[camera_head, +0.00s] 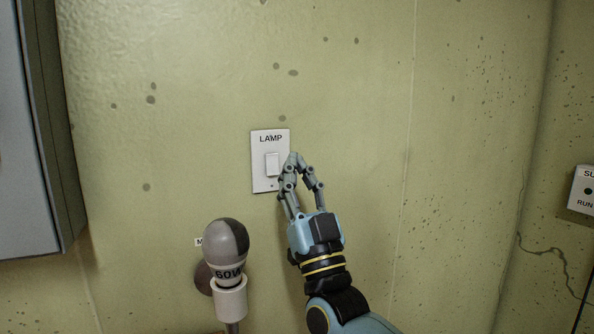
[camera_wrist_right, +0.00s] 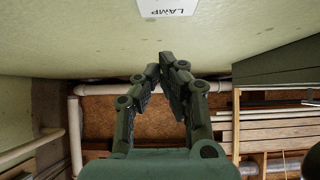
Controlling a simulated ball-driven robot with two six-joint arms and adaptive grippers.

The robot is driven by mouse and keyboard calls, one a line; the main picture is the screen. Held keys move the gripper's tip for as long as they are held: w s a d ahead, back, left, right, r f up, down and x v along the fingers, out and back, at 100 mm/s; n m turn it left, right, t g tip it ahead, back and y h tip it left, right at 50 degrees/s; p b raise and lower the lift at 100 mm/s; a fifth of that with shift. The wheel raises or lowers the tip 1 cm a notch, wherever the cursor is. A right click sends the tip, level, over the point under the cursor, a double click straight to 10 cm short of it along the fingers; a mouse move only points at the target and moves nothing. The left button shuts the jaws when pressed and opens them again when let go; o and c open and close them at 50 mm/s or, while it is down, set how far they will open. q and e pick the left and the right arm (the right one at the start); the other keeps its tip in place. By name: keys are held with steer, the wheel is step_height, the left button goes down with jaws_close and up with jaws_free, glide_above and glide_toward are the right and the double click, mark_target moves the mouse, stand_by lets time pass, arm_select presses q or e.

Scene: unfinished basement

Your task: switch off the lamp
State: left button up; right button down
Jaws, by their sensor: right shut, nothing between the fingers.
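A white switch plate (camera_head: 262,185) marked LAMP is on the green wall, with a white rocker (camera_head: 272,164) in its middle. My right gripper (camera_head: 294,158) is shut and empty, its fingertips at the plate's right edge, just right of the rocker. I cannot tell whether they touch the plate. In the right wrist view the fingertips (camera_wrist_right: 168,60) are close together, below the upside-down edge of the plate (camera_wrist_right: 166,7). A bulb (camera_head: 226,240) marked 60W, grey and dark with no visible glow, stands in a white socket (camera_head: 230,300) left of my arm. My left gripper is out of view.
A grey cabinet (camera_head: 25,130) hangs at the far left. Another white plate (camera_head: 585,188) is at the far right edge, partly cut off. The right wrist view shows pipes (camera_wrist_right: 75,135) and stacked boards (camera_wrist_right: 275,125). The wall around the switch is clear.

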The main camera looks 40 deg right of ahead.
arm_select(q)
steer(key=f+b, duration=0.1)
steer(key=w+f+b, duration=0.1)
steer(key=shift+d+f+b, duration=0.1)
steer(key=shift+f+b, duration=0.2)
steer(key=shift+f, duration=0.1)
arm_select(e)
steer(key=v, duration=0.8)
steer(key=shift+s+a, duration=0.15)
steer(key=shift+s, duration=0.4)
